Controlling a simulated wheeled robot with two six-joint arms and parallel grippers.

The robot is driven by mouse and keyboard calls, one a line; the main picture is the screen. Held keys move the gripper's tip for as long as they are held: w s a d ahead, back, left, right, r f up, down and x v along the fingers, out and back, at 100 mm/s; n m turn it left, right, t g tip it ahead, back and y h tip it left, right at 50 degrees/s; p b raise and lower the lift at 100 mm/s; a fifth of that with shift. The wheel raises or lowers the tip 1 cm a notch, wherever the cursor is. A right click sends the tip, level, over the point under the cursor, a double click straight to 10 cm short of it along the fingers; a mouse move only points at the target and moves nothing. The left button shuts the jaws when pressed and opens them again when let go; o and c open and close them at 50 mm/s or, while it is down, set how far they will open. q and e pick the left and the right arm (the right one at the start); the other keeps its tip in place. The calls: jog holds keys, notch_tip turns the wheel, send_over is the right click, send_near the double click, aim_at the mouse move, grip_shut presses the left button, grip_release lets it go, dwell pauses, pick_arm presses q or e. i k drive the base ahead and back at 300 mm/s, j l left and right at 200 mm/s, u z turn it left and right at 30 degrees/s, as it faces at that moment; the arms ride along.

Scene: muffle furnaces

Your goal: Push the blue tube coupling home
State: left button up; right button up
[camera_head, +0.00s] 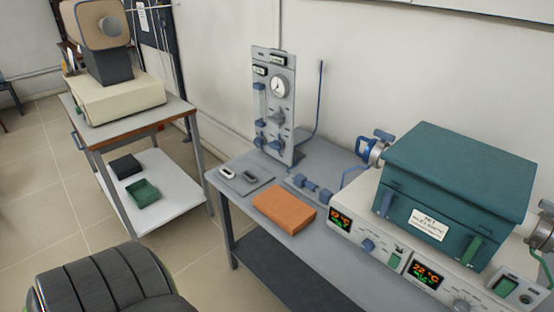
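Small blue coupling pieces (312,187) sit in a short row on the grey bench, between the gas panel and the tube furnace. I cannot tell at this size whether they are fully pushed together. A thin blue tube (350,172) curves from near their right end up towards the blue fitting (373,150) on the furnace's left end. Another blue tube (320,100) stands up beside the gas panel (275,105) and bends down behind it. Neither of my grippers is in view.
An orange-brown block (284,210) lies in front of the coupling pieces, beside a grey plate (240,180) with small items. The green furnace (460,170) fills the bench's right. A trolley (170,195) stands left. A black ribbed form (105,280) occupies the lower left.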

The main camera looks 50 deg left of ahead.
aim_at(310, 185)
jog(key=u, duration=1.25)
jog(key=i+j+z, duration=0.1)
jog(key=i+j, duration=0.1)
jog(key=j, duration=0.05)
